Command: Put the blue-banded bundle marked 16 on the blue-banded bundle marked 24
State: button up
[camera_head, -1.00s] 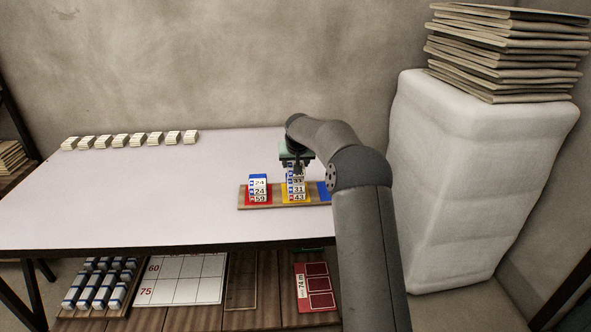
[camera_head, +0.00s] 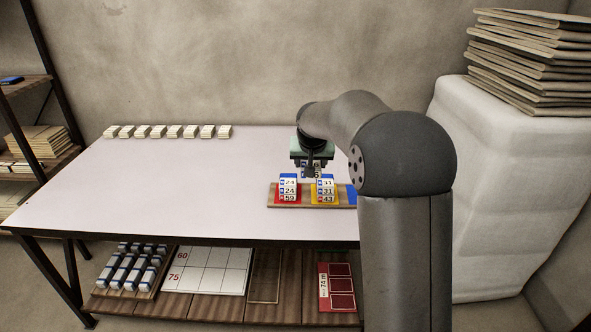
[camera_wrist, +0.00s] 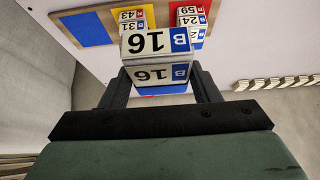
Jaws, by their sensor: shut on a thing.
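My gripper (camera_head: 312,168) is shut on the white, blue-banded bundle marked 16 (camera_wrist: 157,45), seen upside down between the jaws in the wrist view. In the head view the jaws partly hide this bundle. It is held in the air, above and slightly left of the stack marked 31 and 43 (camera_head: 325,190). Left of that stack, a stack on a red pad (camera_head: 287,203) shows 24, 24 and 59. The upper bundle marked 24 (camera_head: 288,182) tops it; a blue band by a 24 shows in the wrist view (camera_wrist: 197,32).
Both stacks stand on a wooden board (camera_head: 308,205), with an empty blue pad (camera_head: 351,193) at its right. Several pale bundles (camera_head: 165,131) line the table's back edge. The table's left and middle (camera_head: 170,185) are clear.

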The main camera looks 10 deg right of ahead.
jog(key=w+a+p, duration=0.1)
jog(key=a+p, duration=0.1)
jog(key=a, duration=0.2)
jog(key=p, duration=0.2)
send_over(288, 177)
jog(key=s, duration=0.4)
jog(key=f, duration=0.8)
jog(key=shift+w+a+f, duration=0.15)
jog(key=shift+w+a, duration=0.05)
jog(key=shift+w, duration=0.05)
jog(key=shift+p+x, duration=0.3)
jog(key=shift+x, duration=0.6)
jog(key=shift+w+a+f, duration=0.1)
jog(key=shift+w+f, duration=0.05)
jog(key=shift+f, duration=1.3)
jog(key=shift+f, duration=0.1)
jog(key=shift+f, duration=0.2)
jog(key=o, duration=1)
jog(key=shift+r, duration=0.1)
